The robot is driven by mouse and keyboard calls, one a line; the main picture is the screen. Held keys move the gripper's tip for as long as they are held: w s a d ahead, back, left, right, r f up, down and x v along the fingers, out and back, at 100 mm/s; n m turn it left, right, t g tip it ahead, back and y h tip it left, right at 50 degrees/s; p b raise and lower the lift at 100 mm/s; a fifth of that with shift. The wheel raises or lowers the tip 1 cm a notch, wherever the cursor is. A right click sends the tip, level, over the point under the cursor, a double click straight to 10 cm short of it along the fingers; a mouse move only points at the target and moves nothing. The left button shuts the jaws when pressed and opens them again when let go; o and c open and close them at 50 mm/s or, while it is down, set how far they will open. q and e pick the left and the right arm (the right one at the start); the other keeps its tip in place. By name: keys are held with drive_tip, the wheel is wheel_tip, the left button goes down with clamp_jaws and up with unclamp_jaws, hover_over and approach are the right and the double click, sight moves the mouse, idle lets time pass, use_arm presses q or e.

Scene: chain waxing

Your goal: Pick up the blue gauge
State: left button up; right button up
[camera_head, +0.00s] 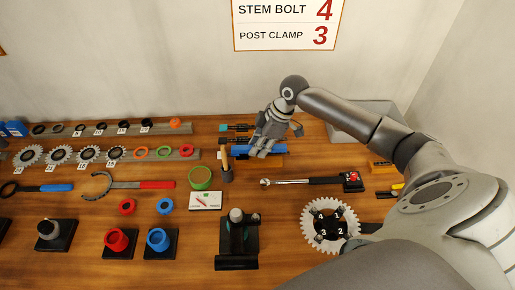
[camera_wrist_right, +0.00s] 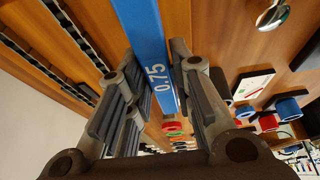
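The blue gauge (camera_head: 273,149) is a flat bar on the table at the back, right of centre, partly hidden by my right gripper. In the right wrist view the blue gauge (camera_wrist_right: 147,40), marked 0.75, runs between the fingers. My right gripper (camera_head: 262,148) is over the gauge, pointing down. In the right wrist view its fingers (camera_wrist_right: 157,62) are apart, one on each side of the bar, with no clear grip on it. My left gripper is not in view.
A teal-and-black tool (camera_head: 237,127) lies just behind the gauge. A wooden-handled brush (camera_head: 226,163) stands close on its left. A ratchet wrench (camera_head: 310,181) and a chainring (camera_head: 331,226) lie in front. A grey tray (camera_head: 365,112) is at the back right.

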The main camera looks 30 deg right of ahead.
clamp_jaws()
drive_tip(key=shift+r, duration=0.2)
